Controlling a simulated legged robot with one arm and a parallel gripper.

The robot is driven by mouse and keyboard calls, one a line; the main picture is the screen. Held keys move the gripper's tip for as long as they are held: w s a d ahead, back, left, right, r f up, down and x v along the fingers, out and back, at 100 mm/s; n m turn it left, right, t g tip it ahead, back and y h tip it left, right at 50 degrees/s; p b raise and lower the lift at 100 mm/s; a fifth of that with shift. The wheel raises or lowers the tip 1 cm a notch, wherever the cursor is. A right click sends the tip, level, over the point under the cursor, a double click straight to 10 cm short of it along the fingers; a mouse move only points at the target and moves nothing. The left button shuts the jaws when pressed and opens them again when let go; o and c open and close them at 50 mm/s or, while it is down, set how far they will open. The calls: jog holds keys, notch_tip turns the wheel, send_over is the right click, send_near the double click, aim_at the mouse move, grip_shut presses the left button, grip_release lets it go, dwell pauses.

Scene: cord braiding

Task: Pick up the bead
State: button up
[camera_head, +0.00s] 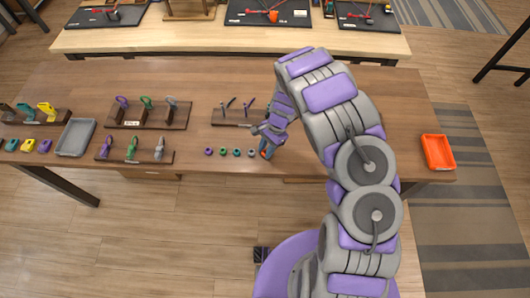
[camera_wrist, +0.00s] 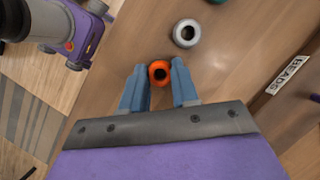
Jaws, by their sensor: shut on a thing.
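An orange ring-shaped bead (camera_wrist: 159,73) sits between the two blue-grey fingers of my gripper (camera_wrist: 160,84) in the wrist view, with its hole facing the camera. The fingers are shut on it, one on each side. In the head view my gripper (camera_head: 266,150) is at the front edge of the long wooden table, at the right end of a row of beads, and mostly covers the orange bead. I cannot tell whether the bead is clear of the tabletop. A pale grey bead (camera_wrist: 186,33) lies apart from the fingers, on the wood.
Purple (camera_head: 208,151) and green (camera_head: 222,152) beads lie to the left in the row. A small wooden rack (camera_head: 230,117) stands behind. An orange tray (camera_head: 437,151) is at the right, a grey tray (camera_head: 73,138) at the left.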

jog(key=shift+s, duration=0.1)
jog(key=shift+c, duration=0.7)
jog(key=shift+r, duration=0.1)
jog(key=shift+r, duration=0.3)
notch_tip(320, 180, up, 3)
jog(key=shift+s+d+r+p, duration=0.1)
jog(key=shift+p, duration=0.4)
jog(key=s+d, duration=0.3)
jog(key=s, duration=0.4)
jog(key=s+d+r+p, duration=0.1)
jog(key=s+d, duration=0.2)
jog(key=s, duration=0.4)
jog(key=shift+s+d, duration=0.15)
jog(key=shift+d, duration=0.05)
